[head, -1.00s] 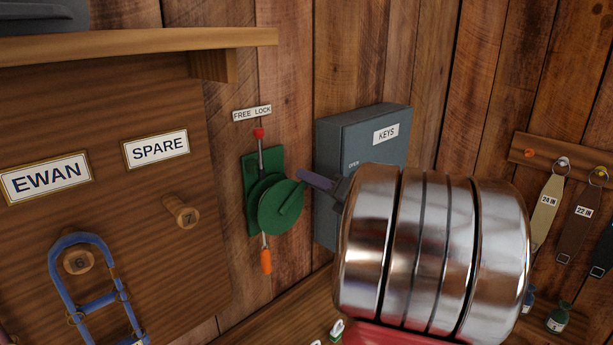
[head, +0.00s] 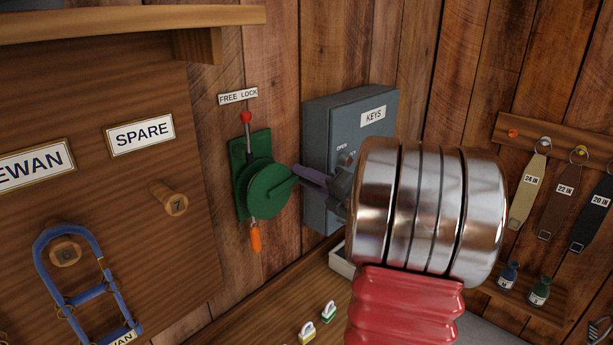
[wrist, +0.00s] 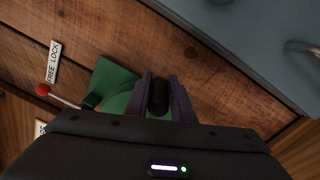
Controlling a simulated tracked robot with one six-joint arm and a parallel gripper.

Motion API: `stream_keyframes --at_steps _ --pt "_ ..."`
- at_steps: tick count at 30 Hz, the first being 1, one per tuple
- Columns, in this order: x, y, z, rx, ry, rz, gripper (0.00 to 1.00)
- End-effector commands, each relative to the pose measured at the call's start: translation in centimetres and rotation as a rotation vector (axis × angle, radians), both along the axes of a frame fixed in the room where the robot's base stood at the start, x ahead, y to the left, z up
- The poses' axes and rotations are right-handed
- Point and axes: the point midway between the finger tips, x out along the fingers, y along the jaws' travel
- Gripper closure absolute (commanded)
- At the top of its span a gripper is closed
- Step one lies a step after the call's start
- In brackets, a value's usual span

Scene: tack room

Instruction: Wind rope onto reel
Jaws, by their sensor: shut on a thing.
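The green reel (head: 268,190) is mounted on the plank wall, with a crank arm pointing to the upper right. A red-tipped lever (head: 246,118) stands above it under a FREE LOCK label (head: 238,96). A short pale length of rope or cord leads down from the reel to an orange end piece (head: 255,238). My gripper (head: 306,178) is at the end of the crank arm. In the wrist view its purple fingers (wrist: 161,95) are shut on the dark crank handle (wrist: 159,97). The reel is partly hidden behind my gripper there.
A grey KEYS cabinet (head: 325,125) is close beside my gripper on the right. A peg board (head: 110,230) with a blue halter (head: 45,245) stands at left. Straps hang at right.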

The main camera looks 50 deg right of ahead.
Motion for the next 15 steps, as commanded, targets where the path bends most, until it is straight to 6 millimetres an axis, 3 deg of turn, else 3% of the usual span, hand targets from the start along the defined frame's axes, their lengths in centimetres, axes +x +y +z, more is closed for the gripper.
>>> stream_keyframes --at_steps 6,7,15 --pt "0.01 0.18 -0.43 0.000 0.008 0.004 1.00" --pt "0.02 0.19 -0.43 -0.001 0.009 0.005 0.77" --pt "0.07 0.19 -0.23 0.000 0.005 0.004 0.62"
